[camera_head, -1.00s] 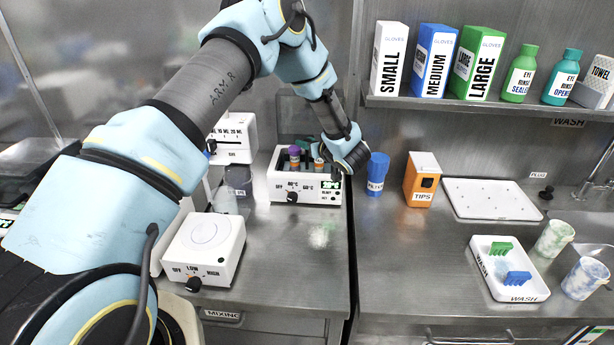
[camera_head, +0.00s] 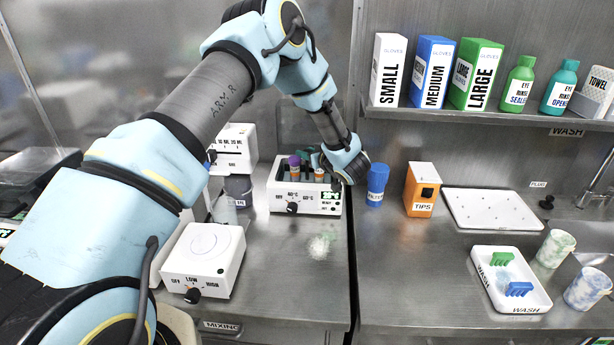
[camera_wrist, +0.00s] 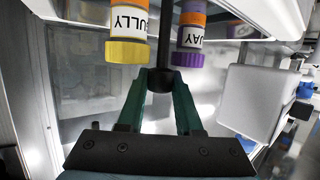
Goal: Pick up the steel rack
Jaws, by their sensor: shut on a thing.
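The steel rack shows only in part; its dark upright post (camera_wrist: 160,55) stands between two tubes in the wrist view. In the head view, the purple-topped tube (camera_head: 294,160) and an orange-banded tube (camera_head: 320,174) are at the white heater block (camera_head: 305,200). My gripper (camera_head: 316,158) is over its right rear. Whether the rack is clear of the block cannot be told.
A blue filter cup (camera_head: 377,184) and an orange tips box (camera_head: 421,190) stand close to the right of the heater. A white stirrer (camera_head: 204,258) is front left. Glove boxes and bottles line the shelf (camera_head: 480,114).

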